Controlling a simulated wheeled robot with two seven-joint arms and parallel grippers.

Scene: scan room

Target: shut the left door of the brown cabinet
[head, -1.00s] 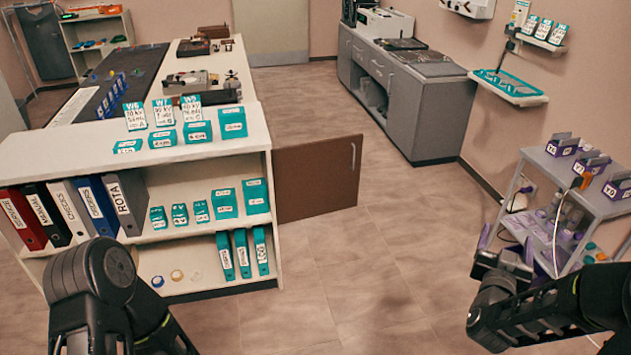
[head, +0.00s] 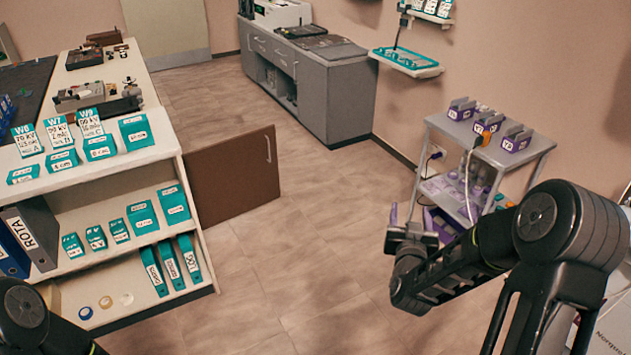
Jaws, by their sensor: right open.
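A brown door (head: 232,180) with a pale upright handle (head: 268,150) stands swung open at the right end of a cream shelf cabinet (head: 125,168). Its left edge meets the cabinet's right end, and the open shelves face me. No second door shows. My right gripper (head: 412,222), with purple fingertips, is open and empty over the floor, well to the right of the door and apart from it. My left gripper is out of view; only part of my left arm (head: 25,315) shows at the lower left.
A grey trolley (head: 425,195) with purple holders stands just behind and right of my right gripper. Clear floor (head: 310,240) lies between door and trolley. A grey counter (head: 340,95) stands farther back.

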